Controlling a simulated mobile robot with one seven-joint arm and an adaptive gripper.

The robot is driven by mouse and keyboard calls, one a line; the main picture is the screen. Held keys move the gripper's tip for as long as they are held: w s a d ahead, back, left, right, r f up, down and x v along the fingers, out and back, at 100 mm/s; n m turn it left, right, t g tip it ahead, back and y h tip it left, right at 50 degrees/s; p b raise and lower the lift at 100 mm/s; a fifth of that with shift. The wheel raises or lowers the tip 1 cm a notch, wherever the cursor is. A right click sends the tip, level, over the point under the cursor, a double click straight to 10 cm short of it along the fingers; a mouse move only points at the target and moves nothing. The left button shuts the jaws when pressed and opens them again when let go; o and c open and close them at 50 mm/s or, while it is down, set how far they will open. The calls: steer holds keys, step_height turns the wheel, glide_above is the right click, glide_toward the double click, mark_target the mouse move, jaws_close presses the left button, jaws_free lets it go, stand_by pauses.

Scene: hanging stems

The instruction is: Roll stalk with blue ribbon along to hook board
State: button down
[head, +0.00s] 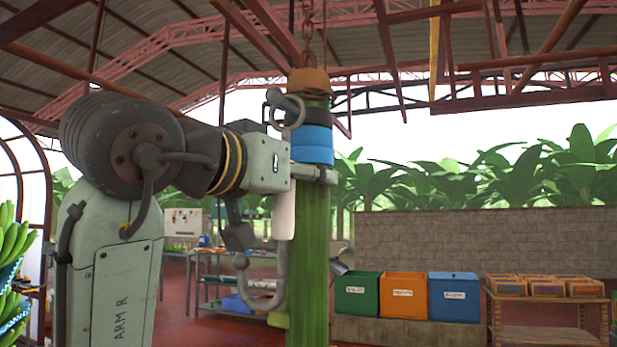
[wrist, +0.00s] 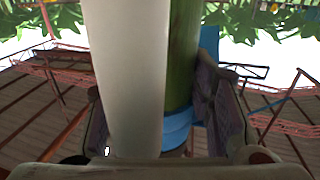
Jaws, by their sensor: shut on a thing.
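The stalk (head: 315,235) is a thick green stem hanging upright on a chain (head: 308,35), with an orange-brown cap (head: 309,80) at its top. A blue ribbon (head: 311,145) wraps it under a black band. My gripper (head: 318,174) is shut around the stalk just below the ribbon. In the wrist view, my fingers (wrist: 160,115) stand on both sides of the green stalk (wrist: 185,55) and the blue ribbon (wrist: 178,130). A pale smooth piece (wrist: 125,75) covers the stalk's left part there. A pale board with small coloured items (head: 183,222) stands far back left; I cannot make out hooks.
Green, orange and blue bins (head: 403,295) stand along a low block wall (head: 480,240) at right. A wooden table (head: 545,310) holds small crates. Banana bunches (head: 12,245) hang at far left. A work table (head: 215,255) stands behind my arm. Red roof beams run overhead.

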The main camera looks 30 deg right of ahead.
steer(key=shift+w+a, duration=0.1)
steer(key=shift+a, duration=0.05)
steer(key=c, duration=0.8)
jaws_free()
steer(key=shift+a, duration=0.1)
steer(key=v, duration=1.2)
